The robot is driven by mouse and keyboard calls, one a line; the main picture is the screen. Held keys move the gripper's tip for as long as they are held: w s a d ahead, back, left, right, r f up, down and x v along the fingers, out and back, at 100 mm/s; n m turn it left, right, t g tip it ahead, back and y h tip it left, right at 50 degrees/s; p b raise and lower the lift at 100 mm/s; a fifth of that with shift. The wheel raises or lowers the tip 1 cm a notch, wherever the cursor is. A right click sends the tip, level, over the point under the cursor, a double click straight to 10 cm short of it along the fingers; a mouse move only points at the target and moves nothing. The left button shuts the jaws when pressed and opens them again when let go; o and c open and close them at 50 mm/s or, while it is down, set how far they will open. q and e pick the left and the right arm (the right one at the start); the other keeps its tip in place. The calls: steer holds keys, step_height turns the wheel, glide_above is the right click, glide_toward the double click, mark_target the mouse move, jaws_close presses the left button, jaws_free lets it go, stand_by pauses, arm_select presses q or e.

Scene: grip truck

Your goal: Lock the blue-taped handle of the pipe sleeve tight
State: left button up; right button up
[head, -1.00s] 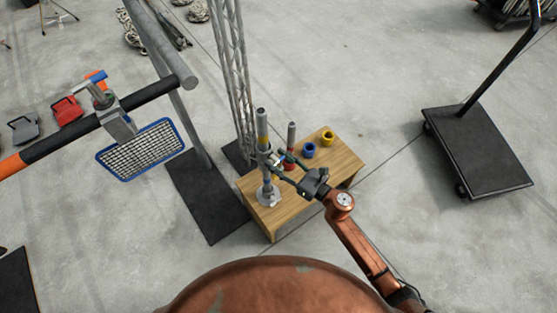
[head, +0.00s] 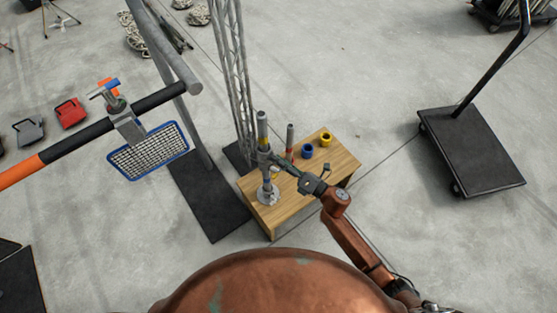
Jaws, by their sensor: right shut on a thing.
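The pipe sleeve (head: 263,146) is a grey collar around an upright metal pipe (head: 262,127). The pipe stands on a round flange (head: 268,196) at the left of the wooden table. My right gripper (head: 284,168) reaches in from the right at the sleeve's height, its fingers closed on a small part at the sleeve's right side. That part appears to be the sleeve's handle; the fingers cover it, and I cannot make out its blue tape. My left gripper is out of view.
A red-based rod (head: 290,140), a blue ring (head: 307,151) and a yellow ring (head: 326,139) stand behind my gripper on the table (head: 285,217). A lattice mast (head: 235,80) rises behind. A blue-framed mesh lamp (head: 148,151) hangs from a bar at left. A cart (head: 470,150) stands right.

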steer(key=m+p, duration=0.1)
steer(key=m, duration=0.2)
steer(key=shift+m+p, duration=0.3)
steer(key=shift+p, duration=0.05)
steer(key=m+p, duration=0.1)
steer(key=m, duration=0.2)
steer(key=shift+f+m+p, duration=0.1)
steer(key=shift+m+p, duration=0.2)
steer(key=shift+p, duration=0.05)
steer(key=m+p, duration=0.2)
steer(key=m, duration=0.4)
steer(key=shift+f+p, duration=0.15)
steer(key=shift+p, duration=0.2)
steer(key=m+p, duration=0.1)
steer(key=m, duration=0.3)
steer(key=shift+s+f+m+p, duration=0.1)
steer(key=shift+m+p, duration=0.2)
steer(key=shift+m, duration=0.1)
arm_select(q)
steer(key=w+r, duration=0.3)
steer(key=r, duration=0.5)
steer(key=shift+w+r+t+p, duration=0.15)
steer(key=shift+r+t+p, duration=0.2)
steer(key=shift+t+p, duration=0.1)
arm_select(e)
steer(key=shift+a+f+m, duration=0.1)
steer(key=shift+m, duration=1.8)
steer(key=shift+s, duration=0.1)
steer(key=o, duration=1.2)
steer(key=shift+c, duration=0.2)
